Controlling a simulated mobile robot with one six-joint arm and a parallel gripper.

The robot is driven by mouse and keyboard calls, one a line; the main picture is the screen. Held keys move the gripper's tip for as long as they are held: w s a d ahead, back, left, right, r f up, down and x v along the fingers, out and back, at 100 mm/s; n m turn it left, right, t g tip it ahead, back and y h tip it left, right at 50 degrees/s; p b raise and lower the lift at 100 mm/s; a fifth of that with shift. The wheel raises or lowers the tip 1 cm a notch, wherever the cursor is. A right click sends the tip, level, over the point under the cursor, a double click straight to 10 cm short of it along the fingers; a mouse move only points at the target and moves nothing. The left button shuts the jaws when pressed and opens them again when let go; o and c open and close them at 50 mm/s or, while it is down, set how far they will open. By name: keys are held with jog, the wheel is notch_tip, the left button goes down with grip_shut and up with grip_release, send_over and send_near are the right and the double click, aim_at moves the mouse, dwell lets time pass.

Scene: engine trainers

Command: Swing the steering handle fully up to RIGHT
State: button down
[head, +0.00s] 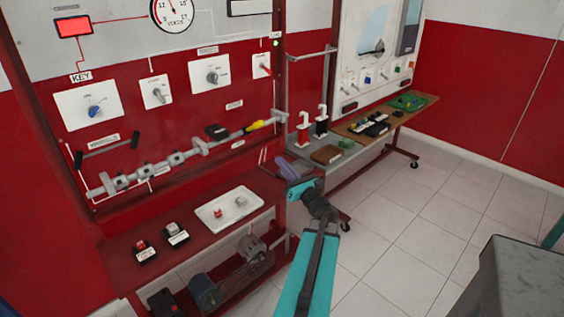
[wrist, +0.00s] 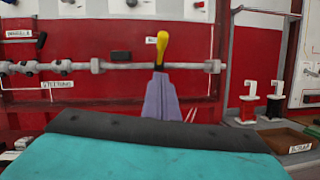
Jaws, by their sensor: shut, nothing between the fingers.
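A lever with a yellow grip (head: 254,126) sits at the right end of the long grey rod on the red panel; I take it for the steering handle. In the wrist view the yellow grip (wrist: 162,46) points up just above the rod, straight beyond my fingertips. My gripper (head: 283,161) is in front of the panel's right post, below and right of the grip, apart from it. Its purple fingers (wrist: 160,78) are shut and empty, and they hide the lever's lower part in the wrist view. I cannot read any RIGHT label.
The grey rod (head: 140,172) carries several clamps, with a black-ended bar (head: 107,145) above its left part. A white tray (head: 229,208) lies on the red shelf below. Open tiled floor lies right.

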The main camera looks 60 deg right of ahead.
jog(key=w+d+r+p, duration=0.4)
jog(key=w+r, duration=0.2)
jog(key=w, duration=0.2)
jog(key=shift+w+d, duration=0.25)
jog(key=shift+w, duration=0.15)
jog(key=shift+a, duration=0.1)
